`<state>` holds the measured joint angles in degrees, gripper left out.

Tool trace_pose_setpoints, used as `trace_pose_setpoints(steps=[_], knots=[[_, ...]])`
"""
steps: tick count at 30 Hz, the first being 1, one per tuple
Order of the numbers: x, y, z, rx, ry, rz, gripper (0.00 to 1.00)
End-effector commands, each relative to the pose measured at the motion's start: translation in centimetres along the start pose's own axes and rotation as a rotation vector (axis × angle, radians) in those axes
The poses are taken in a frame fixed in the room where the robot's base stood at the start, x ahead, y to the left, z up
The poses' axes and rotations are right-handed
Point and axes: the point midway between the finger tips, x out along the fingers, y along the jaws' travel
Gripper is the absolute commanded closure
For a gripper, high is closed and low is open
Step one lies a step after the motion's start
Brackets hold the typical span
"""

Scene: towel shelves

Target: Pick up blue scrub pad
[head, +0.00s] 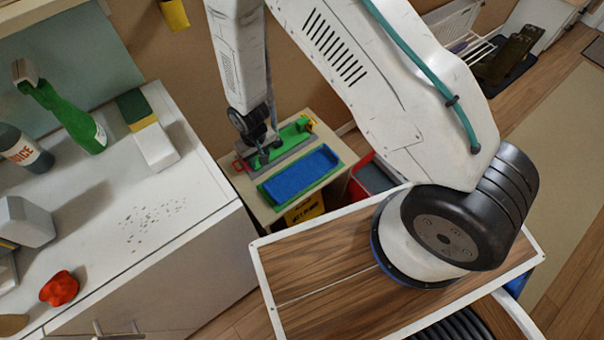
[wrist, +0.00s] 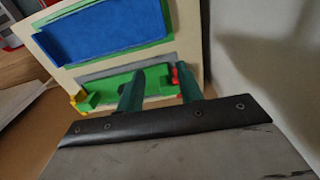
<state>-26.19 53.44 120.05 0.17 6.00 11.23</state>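A flat blue piece (head: 300,172), which looks like the blue scrub pad, lies on a green base on a small cream stand (head: 246,189). In the wrist view the blue piece (wrist: 100,30) shows at the upper left, with a darker blue rim. My gripper (head: 264,158) is beside it, over the neighbouring green piece (head: 290,138) on a grey base. In the wrist view my gripper (wrist: 160,88) has its two fingers apart, with nothing clearly held between them. Whether the fingertips touch the green piece (wrist: 108,90) I cannot tell.
A white counter (head: 190,215) at left holds a green spray bottle (head: 75,118), a juice bottle (head: 24,150), a white block (head: 157,148) and a red crumpled thing (head: 59,289). A red-edged bin (head: 362,186) stands right of the stand. A pale wall (wrist: 260,60) is close at right.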

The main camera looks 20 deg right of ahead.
Motion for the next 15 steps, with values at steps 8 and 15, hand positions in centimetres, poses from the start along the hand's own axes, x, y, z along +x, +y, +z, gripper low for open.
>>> trace_pose_setpoints(steps=[8,15], knots=[[5.8,-1.2,2.1,-0.021,-0.010,0.002,0.64],[8.4,-1.3,2.3,-0.022,-0.010,0.002,0.64]])
